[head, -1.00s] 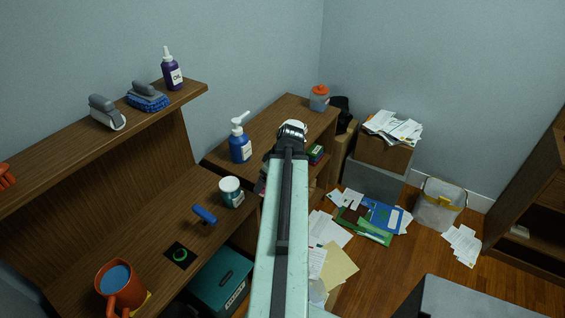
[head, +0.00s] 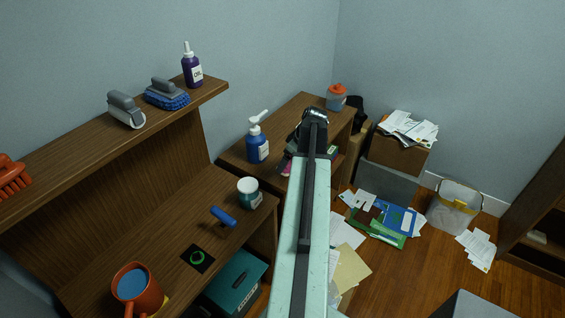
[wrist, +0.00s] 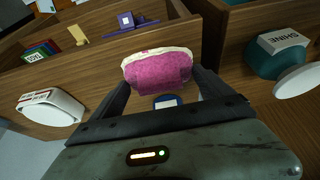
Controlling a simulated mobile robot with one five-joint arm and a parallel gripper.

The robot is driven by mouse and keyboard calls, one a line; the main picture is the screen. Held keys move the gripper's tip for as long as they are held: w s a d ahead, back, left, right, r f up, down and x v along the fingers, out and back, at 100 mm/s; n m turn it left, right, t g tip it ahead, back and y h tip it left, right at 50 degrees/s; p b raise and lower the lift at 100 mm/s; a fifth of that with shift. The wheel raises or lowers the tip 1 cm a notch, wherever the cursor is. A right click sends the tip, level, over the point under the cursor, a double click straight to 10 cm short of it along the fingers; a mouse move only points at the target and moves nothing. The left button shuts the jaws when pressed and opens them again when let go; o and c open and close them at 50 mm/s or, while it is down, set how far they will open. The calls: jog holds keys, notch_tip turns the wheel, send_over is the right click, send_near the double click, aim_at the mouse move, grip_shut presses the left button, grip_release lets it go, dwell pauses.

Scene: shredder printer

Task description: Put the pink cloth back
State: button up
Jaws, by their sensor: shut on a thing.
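The pink cloth (wrist: 158,70) is a folded, rounded bundle with a pale upper edge. My gripper (wrist: 160,88) is shut on it, with a dark finger on each side in the wrist view. In the head view, my gripper is mostly hidden behind my own arm, and a bit of the pink cloth (head: 286,167) shows at its left. The cloth is held in front of the wooden cabinet (head: 290,115), near the blue pump bottle (head: 257,147).
A white-lidded teal jar (head: 249,193), a blue-handled tool (head: 223,216) and an orange mug (head: 137,288) stand on the left desk. A brush (head: 166,94) and a purple bottle (head: 192,67) are on the upper shelf. Papers (head: 350,268) litter the floor.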

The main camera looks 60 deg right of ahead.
aim_at(290, 163)
jog(key=shift+w+d, duration=0.4)
jog(key=shift+d, duration=0.05)
jog(key=f+b, duration=0.2)
jog(key=d+f+b, duration=0.1)
jog(key=f+b, duration=0.1)
jog(key=shift+w+d, duration=0.1)
jog(key=shift+w+a+r, duration=0.15)
jog(key=shift+w+a, duration=0.1)
jog(key=shift+w, duration=0.05)
jog(key=shift+f, duration=0.2)
jog(key=o, duration=1.2)
jog(key=shift+o, duration=0.2)
jog(key=shift+s, duration=0.1)
jog(key=shift+r, duration=0.15)
